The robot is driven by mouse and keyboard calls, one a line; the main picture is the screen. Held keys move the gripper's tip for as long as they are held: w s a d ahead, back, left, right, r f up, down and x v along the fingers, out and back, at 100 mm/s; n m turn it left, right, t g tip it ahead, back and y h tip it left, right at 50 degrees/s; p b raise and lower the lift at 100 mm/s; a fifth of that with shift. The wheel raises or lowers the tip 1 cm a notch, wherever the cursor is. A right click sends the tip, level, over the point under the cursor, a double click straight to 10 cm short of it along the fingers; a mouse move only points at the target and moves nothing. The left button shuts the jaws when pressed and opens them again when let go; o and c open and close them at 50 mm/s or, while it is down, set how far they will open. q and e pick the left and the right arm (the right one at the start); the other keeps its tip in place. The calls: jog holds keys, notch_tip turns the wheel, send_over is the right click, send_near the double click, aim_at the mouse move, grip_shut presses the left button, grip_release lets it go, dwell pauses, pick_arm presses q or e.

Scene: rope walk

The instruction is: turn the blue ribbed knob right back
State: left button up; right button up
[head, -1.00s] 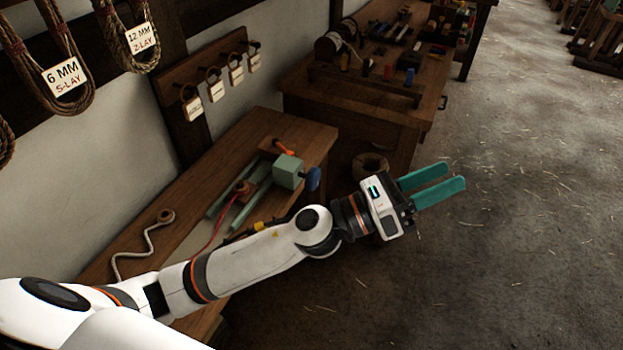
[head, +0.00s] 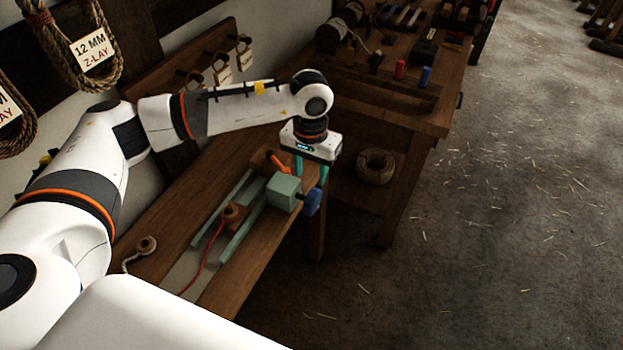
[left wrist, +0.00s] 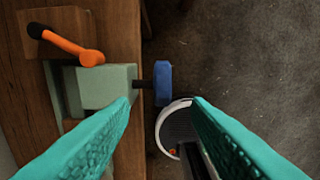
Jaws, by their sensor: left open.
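The blue ribbed knob (head: 312,202) sits on a short dark shaft at the right end of a pale green block (head: 282,190) on the bench. In the left wrist view the knob (left wrist: 163,83) lies ahead of the fingertips, beside the green block (left wrist: 106,86). My left gripper (head: 311,172) points down just behind and above the knob, with its teal fingers apart and nothing between them. In the left wrist view the open left gripper (left wrist: 162,102) has a finger on each side. The fingers do not visibly touch the knob. My right gripper is not in view.
An orange-handled lever (left wrist: 68,45) is close to the green block. Green rails, a small orange-brown block (head: 233,213) and a red cord lie along the wooden bench (head: 180,215). A second table (head: 400,115) stands beyond.

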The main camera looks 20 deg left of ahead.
aim_at(310, 197)
pick_arm(q)
jog(key=shift+w+a, duration=0.1)
jog(key=shift+s+d+f+p, duration=0.35)
jog(key=shift+s+f+p, duration=0.15)
jog(key=shift+s+f, duration=0.25)
notch_tip(310, 197, down, 3)
jog(key=shift+s+f+p, duration=0.1)
jog(key=shift+f+p, duration=0.05)
jog(key=shift+p, duration=0.35)
jog(key=f, duration=0.3)
jog(key=shift+w+a+f+p, duration=0.1)
jog(key=shift+w+f+p, duration=0.2)
jog(key=shift+p, duration=0.1)
jog(key=shift+f, duration=1.4)
jog(key=shift+c, duration=0.2)
jog(key=c, duration=0.9)
grip_shut()
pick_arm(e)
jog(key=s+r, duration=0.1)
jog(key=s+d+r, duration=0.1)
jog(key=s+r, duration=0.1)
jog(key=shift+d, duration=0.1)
